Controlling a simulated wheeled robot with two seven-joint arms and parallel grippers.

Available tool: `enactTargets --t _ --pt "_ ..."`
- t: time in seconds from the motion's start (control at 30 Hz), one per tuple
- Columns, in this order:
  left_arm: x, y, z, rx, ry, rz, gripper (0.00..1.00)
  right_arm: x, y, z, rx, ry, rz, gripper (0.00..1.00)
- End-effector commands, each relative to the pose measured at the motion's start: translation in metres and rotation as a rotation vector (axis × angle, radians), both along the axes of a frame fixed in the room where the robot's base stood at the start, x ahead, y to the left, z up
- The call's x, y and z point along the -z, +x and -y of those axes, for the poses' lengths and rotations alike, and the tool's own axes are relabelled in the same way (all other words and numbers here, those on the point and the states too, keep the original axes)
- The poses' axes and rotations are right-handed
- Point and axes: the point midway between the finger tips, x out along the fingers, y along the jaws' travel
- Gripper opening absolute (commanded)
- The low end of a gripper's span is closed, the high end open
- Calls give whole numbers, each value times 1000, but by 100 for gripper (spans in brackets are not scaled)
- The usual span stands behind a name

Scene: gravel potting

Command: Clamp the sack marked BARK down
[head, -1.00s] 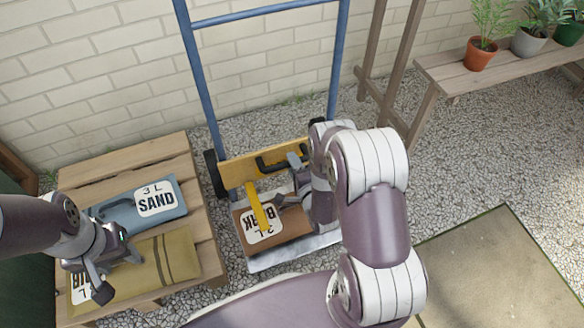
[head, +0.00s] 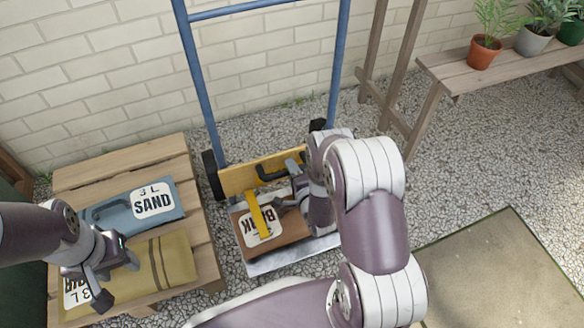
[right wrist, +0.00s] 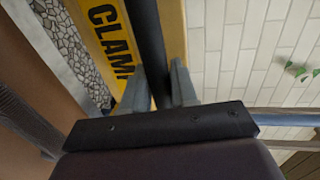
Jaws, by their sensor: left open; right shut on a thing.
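The brown sack marked BARK (head: 283,228) lies on the metal toe plate (head: 290,258) of a blue hand truck (head: 203,80). Above it is a yellow clamp board (head: 238,178) with a black handle (head: 268,172) and a yellow arm (head: 260,215) reaching over the BARK label. My right gripper (head: 292,182) is shut on the black handle. In the right wrist view the black handle (right wrist: 148,40) runs between the fingers (right wrist: 158,88), beside a yellow strip (right wrist: 112,35) lettered CLAMP. Whether the arm touches the sack is unclear. My left gripper (head: 118,279) is open over an olive sack (head: 175,262).
A wooden pallet table (head: 120,165) at left holds a blue SAND sack (head: 118,213) and the olive sack, its label partly hidden. A bench (head: 455,75) with potted plants stands at back right. A mat (head: 500,265) and open gravel (head: 460,160) lie at right.

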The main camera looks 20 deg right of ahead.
Motion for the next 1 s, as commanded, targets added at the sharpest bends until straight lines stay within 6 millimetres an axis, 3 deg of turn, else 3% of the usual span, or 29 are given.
enactTargets --t 0.03,0.3,0.33,0.37,0.4,0.77,0.87,1.0 --pt "9 0 0 0 0 -1 49 12 -1 0 0 0 -3 0" --pt "7 0 0 0 0 0 49 12 -2 0 1 1 -12 0" --pt "7 0 0 0 0 0 49 13 -2 0 1 1 -12 34" --pt "7 0 0 0 0 0 49 13 -2 0 1 1 -12 44" --pt "7 0 0 0 0 0 49 13 -2 0 1 1 -12 46" --pt "5 0 0 0 0 0 49 9 -2 0 0 0 -5 46" --pt "-5 0 0 0 0 0 49 4 -13 0 1 1 -7 46" --pt "-28 0 0 0 0 0 49 -7 -47 -2 2 2 -10 46"
